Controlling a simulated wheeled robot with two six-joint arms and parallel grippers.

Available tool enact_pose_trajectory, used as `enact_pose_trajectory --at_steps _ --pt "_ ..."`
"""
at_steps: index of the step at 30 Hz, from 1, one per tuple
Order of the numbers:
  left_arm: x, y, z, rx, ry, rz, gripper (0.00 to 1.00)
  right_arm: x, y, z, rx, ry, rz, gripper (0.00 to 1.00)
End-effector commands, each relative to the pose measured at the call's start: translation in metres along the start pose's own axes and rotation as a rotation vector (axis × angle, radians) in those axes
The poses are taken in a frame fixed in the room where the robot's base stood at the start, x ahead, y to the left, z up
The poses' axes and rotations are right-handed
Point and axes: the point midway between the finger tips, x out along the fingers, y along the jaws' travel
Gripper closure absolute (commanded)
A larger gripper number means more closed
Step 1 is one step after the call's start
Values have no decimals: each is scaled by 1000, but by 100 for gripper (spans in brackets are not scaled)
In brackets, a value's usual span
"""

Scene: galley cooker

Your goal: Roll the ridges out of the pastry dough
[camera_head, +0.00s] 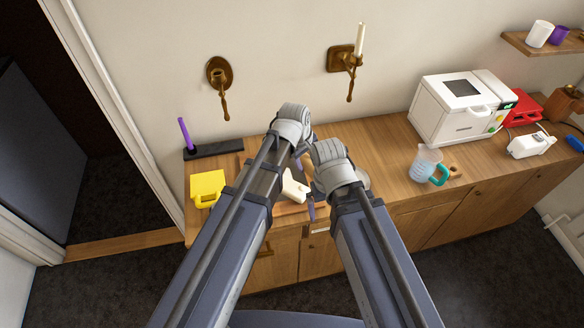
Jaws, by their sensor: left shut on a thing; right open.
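The pale cream pastry dough (294,187) lies on a brown wooden board (290,209) on the counter. My arms cover part of both, and I cannot make out the ridges. My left gripper (300,158) is above the far side of the dough. It is shut on a mostly hidden thing, of which a tan wooden sliver (308,167) shows; it looks like a rolling pin. My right gripper (312,205) is open, at the right of the dough near the counter's front edge. Whether it touches anything is hidden.
A yellow mug-like thing (207,188) and a dark rack with a purple stick (186,134) stand at the left. A glass jug with a teal handle (427,165) and a white oven (459,107) stand at the right.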

Motion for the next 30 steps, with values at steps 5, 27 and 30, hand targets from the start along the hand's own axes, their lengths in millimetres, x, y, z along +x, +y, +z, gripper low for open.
enact_pose_trajectory --at_steps 5,27,30 --pt "0 3 1 13 0 5 100 0 0 0 0 0 0 0" --pt "49 -11 2 10 0 3 100 50 -5 -3 2 0 0 0" --pt "48 -10 2 10 0 3 100 49 -5 -3 2 0 0 0"
